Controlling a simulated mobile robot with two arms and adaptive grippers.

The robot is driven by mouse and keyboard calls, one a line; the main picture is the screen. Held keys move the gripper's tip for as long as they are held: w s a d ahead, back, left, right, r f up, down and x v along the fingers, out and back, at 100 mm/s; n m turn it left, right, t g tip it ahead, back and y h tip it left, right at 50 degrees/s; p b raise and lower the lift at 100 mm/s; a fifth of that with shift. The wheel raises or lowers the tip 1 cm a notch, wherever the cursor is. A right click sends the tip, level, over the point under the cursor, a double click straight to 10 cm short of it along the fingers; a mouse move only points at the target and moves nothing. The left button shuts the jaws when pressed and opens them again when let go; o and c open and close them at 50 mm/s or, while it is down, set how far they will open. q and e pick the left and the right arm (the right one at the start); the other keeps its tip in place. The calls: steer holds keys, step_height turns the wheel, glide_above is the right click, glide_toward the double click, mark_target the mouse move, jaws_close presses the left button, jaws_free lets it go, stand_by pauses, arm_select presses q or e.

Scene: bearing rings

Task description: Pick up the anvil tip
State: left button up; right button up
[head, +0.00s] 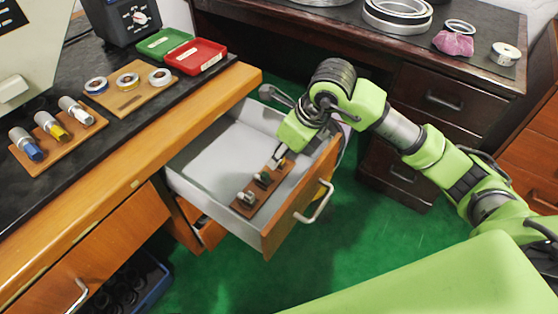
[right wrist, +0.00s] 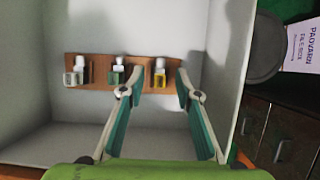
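A brown wooden rack (head: 253,205) lies in the open grey drawer and holds three small tips in a row. In the right wrist view the rack (right wrist: 96,69) carries a pale tip (right wrist: 79,66), a green-marked tip (right wrist: 117,70) and a yellow-marked tip (right wrist: 160,72). I cannot tell by label which is the anvil tip. My right gripper (right wrist: 156,91) is open and empty above the rack, with the yellow-marked tip showing between its fingers. In the head view the right gripper (head: 277,160) reaches the rack's far end, partly hiding the tip there. My left gripper is not in view.
The drawer (head: 205,155) has low walls around the rack. On the bench are a rack with several handled tools (head: 52,125), a ring board (head: 128,93), a green tray (head: 163,43) and a red tray (head: 196,56). A dark desk (head: 440,95) stands behind.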

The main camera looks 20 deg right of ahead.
jaws_close()
